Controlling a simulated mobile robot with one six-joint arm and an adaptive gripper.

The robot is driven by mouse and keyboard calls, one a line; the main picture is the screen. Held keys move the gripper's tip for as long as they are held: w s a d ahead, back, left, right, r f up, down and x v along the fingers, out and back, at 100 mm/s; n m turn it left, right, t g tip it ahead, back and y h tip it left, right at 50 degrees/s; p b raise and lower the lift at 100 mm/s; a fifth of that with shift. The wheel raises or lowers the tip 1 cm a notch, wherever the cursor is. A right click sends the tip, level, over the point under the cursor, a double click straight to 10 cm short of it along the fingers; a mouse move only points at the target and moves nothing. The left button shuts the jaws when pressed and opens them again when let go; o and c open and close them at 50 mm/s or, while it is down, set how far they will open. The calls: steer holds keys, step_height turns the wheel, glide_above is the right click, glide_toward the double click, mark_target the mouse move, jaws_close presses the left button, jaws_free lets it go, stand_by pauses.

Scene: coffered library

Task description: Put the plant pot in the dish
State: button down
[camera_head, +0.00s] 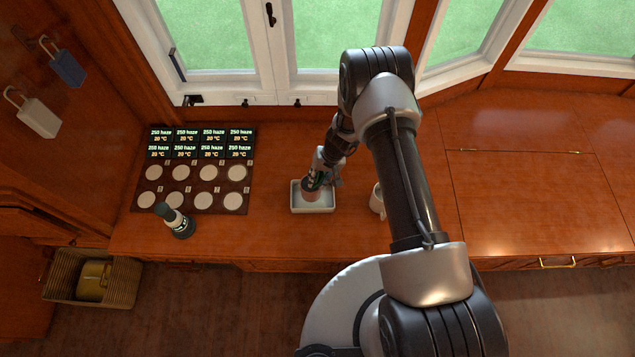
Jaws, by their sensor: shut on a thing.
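The dish (298,209) is a small pale rectangular tray with a raised rim on the wooden counter, near its front edge. The plant pot (311,194) is small and reddish-brown, with a little green near its top. It is over the middle of the dish; I cannot tell whether it touches the dish floor. My gripper (318,181) comes down from above and is shut on the plant pot. The fingers and arm partly hide the pot's upper part.
A white mug (377,200) stands just right of the dish, partly behind my arm. At left are a panel of displays and round pads (195,171) and a dark green-and-white device (176,221). A basket (117,285) is on the floor. The counter at right (530,190) is clear.

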mark_target(318, 183)
steer(key=shift+f+b, duration=0.35)
steer(key=shift+f, duration=1.2)
steer(key=shift+f, duration=0.2)
steer(key=c, duration=1.4)
jaws_free()
steer(key=shift+o, duration=0.2)
steer(key=shift+r, duration=0.1)
